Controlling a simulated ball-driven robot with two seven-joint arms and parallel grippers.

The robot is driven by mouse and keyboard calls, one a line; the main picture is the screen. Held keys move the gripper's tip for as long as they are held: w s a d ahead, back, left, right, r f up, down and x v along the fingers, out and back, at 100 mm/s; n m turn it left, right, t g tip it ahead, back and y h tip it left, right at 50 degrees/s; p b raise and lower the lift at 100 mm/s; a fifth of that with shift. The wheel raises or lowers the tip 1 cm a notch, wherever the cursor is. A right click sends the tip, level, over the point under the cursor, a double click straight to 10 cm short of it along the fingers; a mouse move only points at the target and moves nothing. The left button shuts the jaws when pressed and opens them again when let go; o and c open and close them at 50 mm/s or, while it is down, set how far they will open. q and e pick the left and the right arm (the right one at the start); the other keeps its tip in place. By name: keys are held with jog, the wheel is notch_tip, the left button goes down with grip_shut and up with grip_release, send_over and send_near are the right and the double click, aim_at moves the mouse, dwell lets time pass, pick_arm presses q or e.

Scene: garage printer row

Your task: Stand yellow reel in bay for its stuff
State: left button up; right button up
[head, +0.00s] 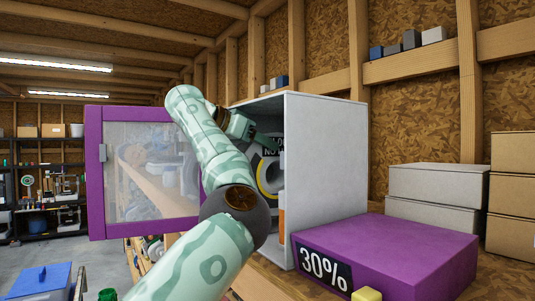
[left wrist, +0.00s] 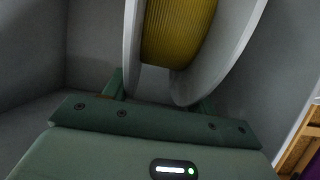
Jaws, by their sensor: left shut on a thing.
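The yellow reel (left wrist: 180,30) fills the upper middle of the left wrist view, with yellow filament between two pale flanges. It stands on edge, slightly tilted in that view. In the head view the reel (head: 265,178) shows as a yellow and grey ring inside the grey cabinet (head: 325,165), partly hidden by my left arm. My left gripper (left wrist: 160,90) is shut on the reel at its near edge; the gripper (head: 262,138) also shows in the head view, at the cabinet opening. A black label with white letters (head: 272,143), partly hidden, is inside the cabinet. My right gripper is not in view.
The cabinet's purple-framed clear door (head: 135,170) stands open to the left. A purple box marked 30% (head: 395,250) sits right of the cabinet, with a yellow block (head: 366,294) in front. White boxes (head: 435,185) and brown boxes (head: 512,190) are stacked farther right.

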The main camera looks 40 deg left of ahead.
pick_arm(q)
jog(key=s+a+b, duration=0.2)
jog(key=s+b, duration=0.3)
jog(key=s, duration=0.4)
jog(key=s+a+b, duration=0.3)
jog(key=s+b, duration=0.2)
jog(key=s, duration=0.4)
jog(key=shift+s+r, duration=0.15)
jog(key=shift+s, duration=0.05)
